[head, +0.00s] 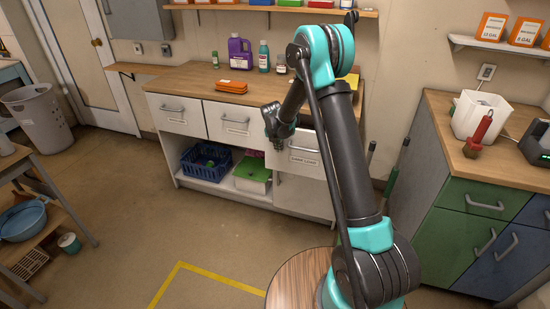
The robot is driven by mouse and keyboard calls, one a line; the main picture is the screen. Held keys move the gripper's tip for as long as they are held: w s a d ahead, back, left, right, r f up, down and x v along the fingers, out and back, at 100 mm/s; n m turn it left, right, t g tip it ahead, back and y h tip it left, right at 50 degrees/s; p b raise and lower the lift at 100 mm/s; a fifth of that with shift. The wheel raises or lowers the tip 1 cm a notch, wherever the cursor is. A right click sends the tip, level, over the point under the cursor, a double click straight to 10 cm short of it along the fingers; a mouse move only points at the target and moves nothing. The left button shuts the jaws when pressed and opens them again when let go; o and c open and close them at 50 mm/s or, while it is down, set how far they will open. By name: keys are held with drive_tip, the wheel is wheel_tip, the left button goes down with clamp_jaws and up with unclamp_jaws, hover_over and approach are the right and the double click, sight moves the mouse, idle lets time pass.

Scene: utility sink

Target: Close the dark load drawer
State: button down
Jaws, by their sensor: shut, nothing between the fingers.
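The dark load drawer (304,158) is the white, labelled drawer at the right end of the white counter unit. Its front stands out past the two closed drawers to its left, so it is pulled open. My arm hides its right part, and its handle shows only partly. My gripper (271,113) is shut and empty. It appears at the upper left of the drawer front, above the floor and in front of the counter. I cannot tell whether it touches the drawer.
The wooden countertop (190,80) carries a purple jug (240,52), bottles and orange cloths (231,87). A blue basket (206,160) and a green-lidded bin (252,174) sit on the shelf below. Green and blue cabinets (485,205) stand at right. The floor at centre left is clear.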

drive_tip(key=w+d, duration=0.3)
drive_tip(key=w, duration=0.5)
drive_tip(key=shift+w, duration=0.35)
